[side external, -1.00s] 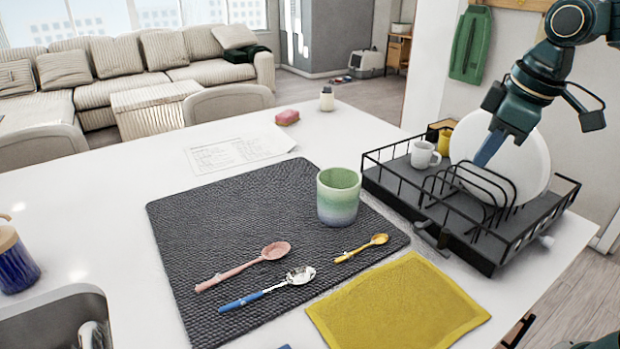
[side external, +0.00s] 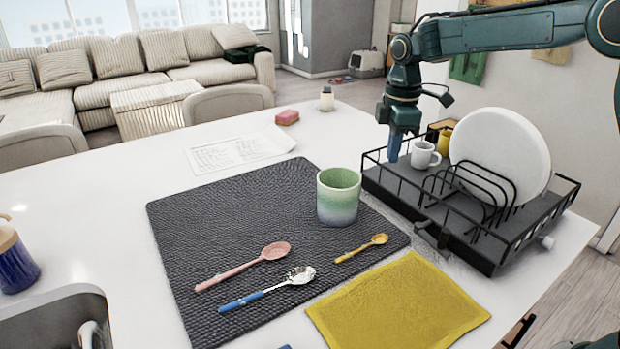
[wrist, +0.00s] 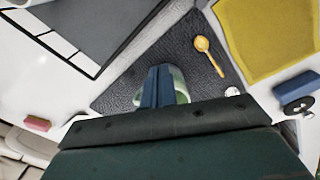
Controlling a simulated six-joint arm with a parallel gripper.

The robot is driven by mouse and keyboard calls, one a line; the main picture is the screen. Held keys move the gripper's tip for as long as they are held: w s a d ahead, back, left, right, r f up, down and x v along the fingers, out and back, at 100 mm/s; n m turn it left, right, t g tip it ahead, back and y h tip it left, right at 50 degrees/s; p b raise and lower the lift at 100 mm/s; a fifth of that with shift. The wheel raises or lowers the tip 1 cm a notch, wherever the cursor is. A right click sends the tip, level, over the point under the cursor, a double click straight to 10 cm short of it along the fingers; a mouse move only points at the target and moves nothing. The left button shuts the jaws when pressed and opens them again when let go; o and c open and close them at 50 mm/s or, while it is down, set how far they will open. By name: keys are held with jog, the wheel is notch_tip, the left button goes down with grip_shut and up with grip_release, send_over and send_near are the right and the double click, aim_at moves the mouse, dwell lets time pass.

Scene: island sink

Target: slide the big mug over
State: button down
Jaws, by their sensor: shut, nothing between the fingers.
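The big mug (side external: 338,197) is a wide cup, green at the top and fading to blue-grey below. It stands upright near the right side of the dark woven mat (side external: 235,235); no handle shows. My gripper (side external: 394,156) is shut and empty, pointing down near the back left corner of the dish rack, to the right of and beyond the mug, apart from it. In the wrist view, my blue fingers (wrist: 158,84) are together and cover much of the mug (wrist: 181,88), whose pale green rim shows behind them.
The black dish rack (side external: 455,232) holds a white mug (side external: 424,155), a yellow mug (side external: 445,143) and a white plate (side external: 505,150). Pink (side external: 255,263), blue-handled (side external: 265,292) and yellow (side external: 362,247) spoons lie on the mat. A yellow cloth (side external: 400,305) lies in front.

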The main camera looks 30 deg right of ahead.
jog(key=shift+w+f+n, duration=0.3)
jog(key=shift+w+f, duration=0.45)
jog(key=shift+f, duration=0.1)
jog(key=shift+f, duration=0.1)
notch_tip(320, 180, down, 10)
jog(key=shift+w+a, duration=0.25)
jog(key=shift+a, duration=0.25)
jog(key=shift+w+a, duration=0.25)
jog(key=shift+a, duration=0.25)
jog(key=shift+w+a, duration=0.35)
jog(key=shift+a, duration=0.4)
jog(key=w+a, duration=0.2)
jog(key=a, duration=0.3)
jog(key=w+a, duration=0.3)
jog(key=a, duration=0.2)
jog(key=w+a, duration=0.2)
jog(key=a, duration=0.3)
jog(key=shift+w+a, duration=0.2)
